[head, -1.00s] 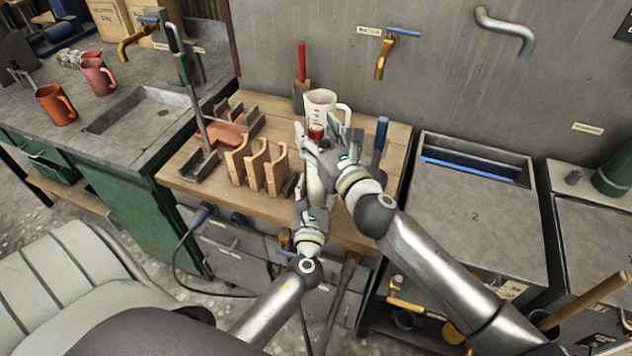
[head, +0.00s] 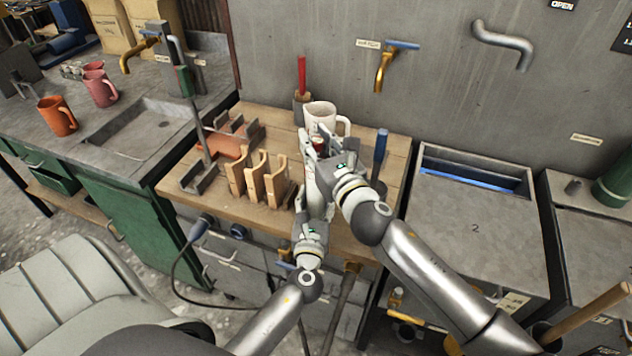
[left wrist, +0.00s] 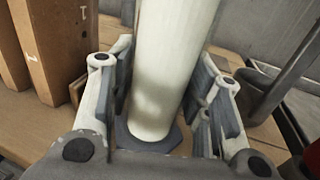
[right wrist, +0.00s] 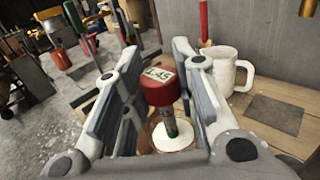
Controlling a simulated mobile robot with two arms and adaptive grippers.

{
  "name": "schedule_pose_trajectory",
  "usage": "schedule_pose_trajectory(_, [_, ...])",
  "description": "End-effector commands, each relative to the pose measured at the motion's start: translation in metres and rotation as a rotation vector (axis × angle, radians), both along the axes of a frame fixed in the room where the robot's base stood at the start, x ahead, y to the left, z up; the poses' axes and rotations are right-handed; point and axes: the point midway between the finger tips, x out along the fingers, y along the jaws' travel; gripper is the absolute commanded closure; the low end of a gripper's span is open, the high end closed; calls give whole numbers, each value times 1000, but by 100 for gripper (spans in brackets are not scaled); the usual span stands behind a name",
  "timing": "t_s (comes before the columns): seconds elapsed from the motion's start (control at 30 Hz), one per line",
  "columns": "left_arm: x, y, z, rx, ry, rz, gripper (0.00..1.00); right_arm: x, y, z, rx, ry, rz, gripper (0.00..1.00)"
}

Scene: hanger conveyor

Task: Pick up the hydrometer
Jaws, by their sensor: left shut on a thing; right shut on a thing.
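The hydrometer (right wrist: 165,88) has a red top with a label reading about 1.45 and a darker stem below it. In the right wrist view it stands between the fingers of my right gripper (right wrist: 158,92), which is shut on it. Its lower part sits in the round mouth of a white cylinder (left wrist: 170,60). My left gripper (left wrist: 165,95) is shut on that cylinder, low down near its dark hexagonal base (left wrist: 150,140). In the head view my right gripper (head: 322,146) is above my left gripper (head: 316,190), and the arms hide most of the cylinder.
A white jug (head: 322,115) stands just behind the grippers on the wooden bench (head: 215,190). A wooden rack (head: 262,180) is close on the left. A blue-handled tool (head: 380,145) stands on the right. A red rod (head: 301,75) stands behind.

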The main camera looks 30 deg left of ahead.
Motion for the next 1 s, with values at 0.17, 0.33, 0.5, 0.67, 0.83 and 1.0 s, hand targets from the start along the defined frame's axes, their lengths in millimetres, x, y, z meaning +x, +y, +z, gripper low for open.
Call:
schedule_pose_trajectory(0.17, [0,0,0,1,0,1,100,0,0,5,1,-3,0,100])
schedule_pose_trajectory(0.33, [0,0,0,1,0,1,100,0,0,24,0,-7,2,100])
schedule_pose_trajectory(0.5, [0,0,0,1,0,1,100,0,0,58,-1,-9,2,100])
schedule_pose_trajectory(0.67, [0,0,0,1,0,1,100,0,0,96,0,-9,2,100])
schedule_pose_trajectory(0.83, [0,0,0,1,0,1,100,0,0,132,-1,-8,1,100])
schedule_pose_trajectory(1.0, [0,0,0,1,0,1,100,0,0,159,-1,-4,-1,100])
